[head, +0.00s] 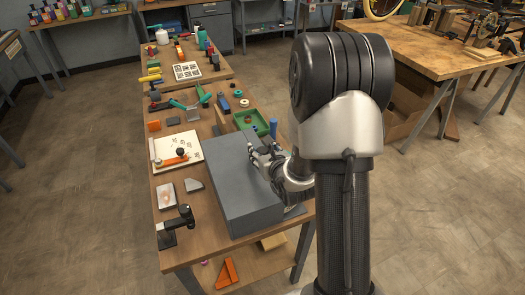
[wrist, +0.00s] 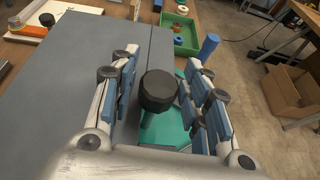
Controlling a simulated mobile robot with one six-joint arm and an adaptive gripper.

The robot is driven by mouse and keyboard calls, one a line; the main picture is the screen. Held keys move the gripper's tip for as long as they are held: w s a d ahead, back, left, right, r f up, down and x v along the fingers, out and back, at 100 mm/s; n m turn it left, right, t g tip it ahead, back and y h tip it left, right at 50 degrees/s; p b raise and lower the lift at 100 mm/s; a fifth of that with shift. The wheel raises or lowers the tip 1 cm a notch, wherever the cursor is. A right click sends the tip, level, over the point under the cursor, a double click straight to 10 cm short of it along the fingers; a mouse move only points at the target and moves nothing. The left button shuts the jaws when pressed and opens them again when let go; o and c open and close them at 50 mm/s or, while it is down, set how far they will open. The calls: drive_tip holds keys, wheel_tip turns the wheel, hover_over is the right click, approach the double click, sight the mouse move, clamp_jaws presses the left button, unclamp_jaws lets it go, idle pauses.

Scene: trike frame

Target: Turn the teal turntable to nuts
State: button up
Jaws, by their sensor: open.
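The teal turntable (wrist: 172,128) shows in the wrist view, low between my fingers, at the right side of a grey block. A black knob (wrist: 158,92) stands above it. My gripper (wrist: 160,64) is open, with one blue-padded finger on each side of the knob and a gap to both. In the head view my gripper (head: 262,156) is at the right edge of the grey block (head: 238,200), and the turntable is hidden there by my arm. No nuts label can be made out, so I cannot tell which way the turntable faces.
A green tray (wrist: 180,32) with small parts lies beyond my fingers, and a blue cylinder (wrist: 208,46) stands near the right finger. The wooden bench (head: 190,256) also holds a white board (head: 190,143) and a black clamp-like tool (head: 176,226).

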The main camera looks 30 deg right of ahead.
drive_tip(key=shift+o, duration=0.6)
drive_tip(key=shift+s, duration=0.1)
wheel_tip(320, 180, up, 10)
drive_tip(key=shift+f, duration=0.1)
